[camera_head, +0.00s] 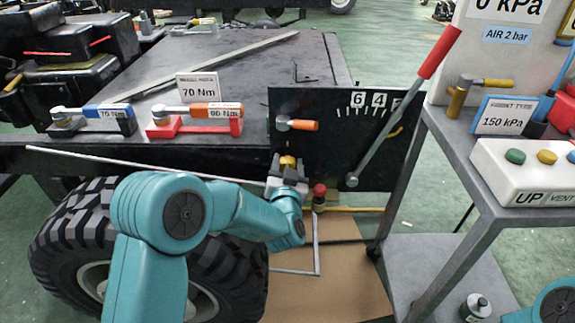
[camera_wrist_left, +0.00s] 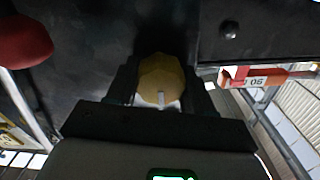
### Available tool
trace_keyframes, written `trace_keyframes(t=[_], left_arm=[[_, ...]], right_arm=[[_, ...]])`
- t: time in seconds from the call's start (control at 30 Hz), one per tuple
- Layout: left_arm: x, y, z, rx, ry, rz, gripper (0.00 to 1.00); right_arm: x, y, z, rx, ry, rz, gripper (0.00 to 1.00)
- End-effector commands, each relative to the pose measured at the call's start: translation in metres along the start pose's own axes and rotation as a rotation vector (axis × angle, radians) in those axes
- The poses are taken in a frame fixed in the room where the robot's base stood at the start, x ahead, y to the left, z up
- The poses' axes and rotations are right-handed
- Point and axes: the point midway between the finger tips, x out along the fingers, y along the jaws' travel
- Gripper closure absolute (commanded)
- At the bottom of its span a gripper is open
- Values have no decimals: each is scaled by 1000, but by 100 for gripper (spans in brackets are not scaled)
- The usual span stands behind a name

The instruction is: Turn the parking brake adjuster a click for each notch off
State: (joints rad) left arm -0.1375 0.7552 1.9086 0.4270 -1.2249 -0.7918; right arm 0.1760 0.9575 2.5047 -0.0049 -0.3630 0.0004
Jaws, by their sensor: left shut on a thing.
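The black brake panel (camera_head: 335,150) stands upright at the table's front. On it are a notch scale (camera_head: 375,102) marked 6, 4 and a partly covered figure, and a grey lever (camera_head: 385,140) with a red grip (camera_head: 439,52), leaning up to the right across the scale. My left gripper (camera_head: 288,168) is at the panel's lower left, shut on the brass-yellow adjuster (camera_head: 288,161). In the left wrist view the faceted adjuster (camera_wrist_left: 162,75) sits between the fingers, with a pale mark at its lower edge. My right gripper is not in view.
An orange-handled tap (camera_head: 300,125) is above the adjuster; a red knob (camera_head: 319,190) is just right of my gripper. Torque wrenches (camera_head: 105,112) lie on the dark table at left. A grey cart (camera_head: 475,170) with a button box (camera_head: 520,165) stands right. A tyre (camera_head: 80,240) is below.

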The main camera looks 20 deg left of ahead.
Motion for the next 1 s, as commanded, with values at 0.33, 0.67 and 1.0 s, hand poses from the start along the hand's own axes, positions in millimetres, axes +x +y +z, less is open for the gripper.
trace_keyframes(t=[0.33, 0.67, 1.0], left_arm=[[0, 0, 0, -74, 7, -1, 79], [0, 0, 1, -333, 11, -1, 79], [1, -2, 1, -655, 13, -1, 79]], right_arm=[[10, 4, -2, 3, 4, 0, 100], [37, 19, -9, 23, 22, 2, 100], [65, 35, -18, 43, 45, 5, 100]])
